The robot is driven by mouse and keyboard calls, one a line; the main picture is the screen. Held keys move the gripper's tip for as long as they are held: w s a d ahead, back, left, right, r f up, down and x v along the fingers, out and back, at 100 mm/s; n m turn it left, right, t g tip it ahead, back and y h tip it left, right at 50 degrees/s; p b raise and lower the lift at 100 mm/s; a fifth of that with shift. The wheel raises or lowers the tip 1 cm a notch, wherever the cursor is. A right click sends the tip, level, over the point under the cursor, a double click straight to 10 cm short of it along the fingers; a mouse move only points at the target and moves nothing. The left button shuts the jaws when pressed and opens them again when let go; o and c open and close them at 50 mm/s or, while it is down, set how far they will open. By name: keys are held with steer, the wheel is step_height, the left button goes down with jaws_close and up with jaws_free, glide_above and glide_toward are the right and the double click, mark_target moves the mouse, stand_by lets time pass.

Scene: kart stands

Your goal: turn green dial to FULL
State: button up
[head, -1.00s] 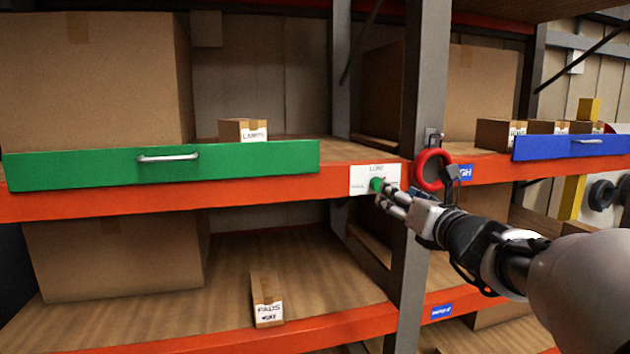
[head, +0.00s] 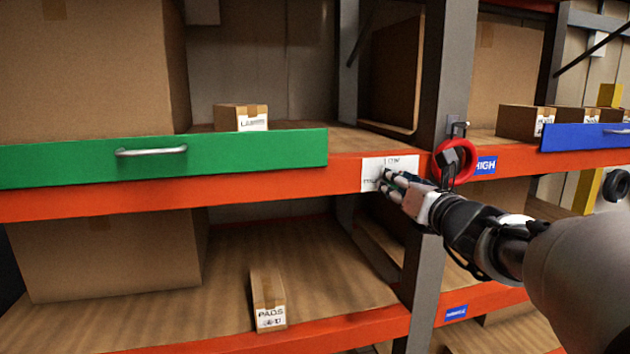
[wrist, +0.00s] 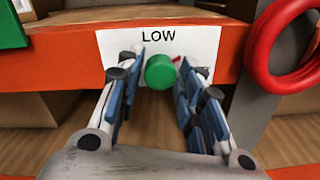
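The green dial (wrist: 160,72) sits on a white plate (wrist: 110,45) marked LOW at its top, on the orange shelf beam. In the wrist view my gripper (wrist: 160,80) is open, with one finger on each side of the dial. A gap shows between each finger and the dial. A small red mark shows on the plate just right of the dial. In the head view my gripper (head: 385,180) is in front of the white plate (head: 372,166) and mostly hides the dial. Other lettering on the plate is too small or covered.
A red ring (head: 455,162) hangs on the grey upright (head: 445,70) close to the right of my gripper. A green drawer front (head: 60,162) with a metal handle is to the left. A blue drawer front (head: 590,137) is to the right. A PADS box (head: 268,298) stands on the lower shelf.

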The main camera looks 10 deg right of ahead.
steer(key=c, duration=0.6)
steer(key=shift+c, duration=0.2)
steer(key=shift+f+n+b, duration=0.1)
steer(key=shift+n+b, duration=0.2)
steer(key=shift+b, duration=0.25)
steer(key=n+b, duration=2.2)
steer(key=n, duration=0.1)
steer(key=shift+d+n+y, duration=0.1)
steer(key=shift+n+y, duration=0.2)
